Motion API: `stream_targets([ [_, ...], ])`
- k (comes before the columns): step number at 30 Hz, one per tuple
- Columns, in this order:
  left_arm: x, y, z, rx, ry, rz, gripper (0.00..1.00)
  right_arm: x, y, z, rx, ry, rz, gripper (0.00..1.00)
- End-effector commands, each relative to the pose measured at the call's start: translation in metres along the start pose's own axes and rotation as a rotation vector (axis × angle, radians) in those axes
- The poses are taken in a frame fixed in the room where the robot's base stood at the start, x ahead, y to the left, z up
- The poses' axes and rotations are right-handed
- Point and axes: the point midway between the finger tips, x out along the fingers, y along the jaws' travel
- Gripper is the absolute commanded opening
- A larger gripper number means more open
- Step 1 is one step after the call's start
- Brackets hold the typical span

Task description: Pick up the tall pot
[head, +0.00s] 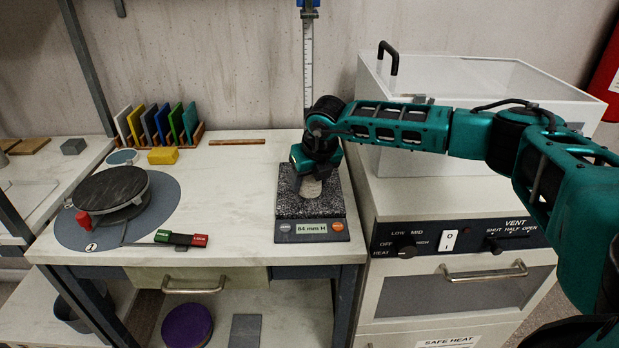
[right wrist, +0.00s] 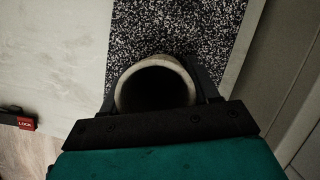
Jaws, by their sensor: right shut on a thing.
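The tall pot (head: 310,187) is a pale grey, round vessel standing on the speckled granite plate (head: 290,207) of the height gauge. Its open rim and dark hollow inside show in the right wrist view (right wrist: 155,64). My right gripper (head: 311,178) comes down over the pot from above, with its fingers on either side, shut on it. Most of the pot is hidden behind the gripper in the head view. The pot appears to rest on the plate, though its base is hard to make out. My left gripper is out of view.
The gauge's upright ruler (head: 308,70) stands behind the gripper; its display reads 84 mm H. A turntable (head: 110,195) with a red knob and a lock bar (head: 181,239) lie left. Coloured tiles (head: 155,122) stand in a rack. A heater cabinet (head: 455,250) stands close right.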

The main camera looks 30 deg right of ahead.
Motion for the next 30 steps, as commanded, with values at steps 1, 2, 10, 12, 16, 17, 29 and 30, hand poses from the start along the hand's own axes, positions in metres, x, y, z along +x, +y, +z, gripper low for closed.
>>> stream_targets([
  [1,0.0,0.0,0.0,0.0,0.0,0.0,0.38,0.0,0.0,0.0,0.0,0.0,0.0,0.35],
  [2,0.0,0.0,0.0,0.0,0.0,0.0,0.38,0.0,0.0,0.0,0.0,0.0,0.0,0.32],
  [10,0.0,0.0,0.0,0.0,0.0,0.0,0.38,-0.001,0.0,0.001,0.001,-0.002,0.0,0.22],
  [12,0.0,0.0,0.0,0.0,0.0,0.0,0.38,-0.005,0.0,0.003,0.001,-0.003,0.001,0.22],
  [16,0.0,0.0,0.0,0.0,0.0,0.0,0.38,-0.023,0.0,0.011,0.002,-0.005,0.002,0.22],
  [17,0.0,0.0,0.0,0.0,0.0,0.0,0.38,-0.029,0.0,0.013,0.001,-0.005,0.002,0.22],
  [29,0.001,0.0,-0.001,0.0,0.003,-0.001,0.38,-0.089,0.001,0.037,0.0,-0.002,0.001,0.22],
  [30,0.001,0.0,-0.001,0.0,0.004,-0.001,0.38,-0.091,0.0,0.038,-0.001,-0.001,0.001,0.22],
])
